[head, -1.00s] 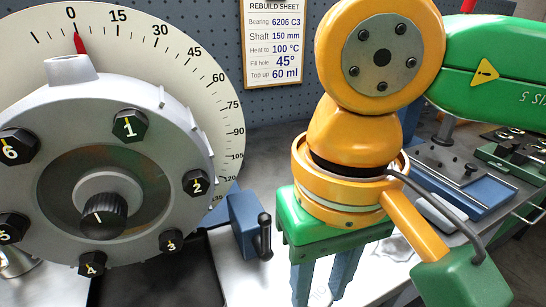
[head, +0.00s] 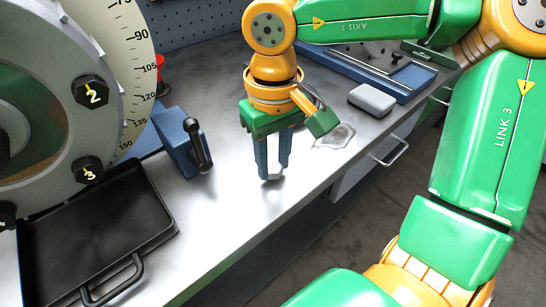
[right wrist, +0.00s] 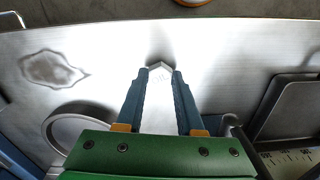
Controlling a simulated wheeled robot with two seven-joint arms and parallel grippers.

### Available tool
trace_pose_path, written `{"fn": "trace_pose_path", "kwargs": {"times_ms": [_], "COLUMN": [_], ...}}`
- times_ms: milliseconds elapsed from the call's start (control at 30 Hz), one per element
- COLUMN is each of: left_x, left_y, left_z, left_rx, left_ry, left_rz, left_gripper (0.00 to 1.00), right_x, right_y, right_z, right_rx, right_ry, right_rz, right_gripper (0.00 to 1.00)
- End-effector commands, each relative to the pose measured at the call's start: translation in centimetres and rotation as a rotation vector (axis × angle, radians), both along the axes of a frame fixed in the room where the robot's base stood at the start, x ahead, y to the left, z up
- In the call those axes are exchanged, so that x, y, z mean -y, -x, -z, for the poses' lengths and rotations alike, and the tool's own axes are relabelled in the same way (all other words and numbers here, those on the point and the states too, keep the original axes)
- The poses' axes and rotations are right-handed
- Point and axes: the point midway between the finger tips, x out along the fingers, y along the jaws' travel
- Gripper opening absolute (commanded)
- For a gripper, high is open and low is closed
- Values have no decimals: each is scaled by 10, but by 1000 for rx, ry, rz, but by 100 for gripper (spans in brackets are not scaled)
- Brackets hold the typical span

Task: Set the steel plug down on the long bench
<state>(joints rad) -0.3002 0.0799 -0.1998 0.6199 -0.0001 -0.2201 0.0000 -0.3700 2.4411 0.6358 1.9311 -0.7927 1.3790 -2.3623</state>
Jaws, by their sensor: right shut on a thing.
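The steel plug (head: 271,173) is a small grey metal piece between the fingertips of my right gripper (head: 272,170). In the right wrist view the plug (right wrist: 159,72) shows as a pale, angular end between the two blue fingers (right wrist: 159,84). The gripper is shut on it and points down, close over the long bench (head: 228,205). I cannot tell whether the plug touches the bench top. The fingers hide part of the plug. My left gripper is not in view.
A black tray (head: 125,215) and a blue block with a black handle (head: 175,142) lie left of the gripper, by the numbered rotor (head: 50,120). A grey box (head: 372,100) and a stain (head: 335,137) are to its right. Bench around the plug is clear.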

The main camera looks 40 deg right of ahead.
Motion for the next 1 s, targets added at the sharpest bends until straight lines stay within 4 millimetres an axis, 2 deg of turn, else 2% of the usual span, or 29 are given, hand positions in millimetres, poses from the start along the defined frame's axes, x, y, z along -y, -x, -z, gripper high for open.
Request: {"fn": "trace_pose_path", "kwargs": {"times_ms": [167, 200, 300, 567, 667, 767, 1000], "left_x": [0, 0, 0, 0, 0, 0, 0], "left_y": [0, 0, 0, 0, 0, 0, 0], "left_z": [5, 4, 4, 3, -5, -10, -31], "left_rx": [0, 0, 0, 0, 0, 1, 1], "left_ry": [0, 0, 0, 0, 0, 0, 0], "left_rz": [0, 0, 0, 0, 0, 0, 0], "left_gripper": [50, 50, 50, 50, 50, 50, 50], "right_x": [0, 0, 0, 0, 0, 0, -1], "right_y": [0, 0, 0, 0, 0, -1, 0], "right_z": [7, 6, 6, 5, -5, -25, -94], "right_rx": [-1, -1, -1, 0, 1, 3, 2], "right_ry": [-1, 0, 0, 0, 0, 0, 0], "right_rz": [0, 0, 0, 0, 0, 2, 0], "right_gripper": [0, 44, 66, 66, 66, 66, 66]}}
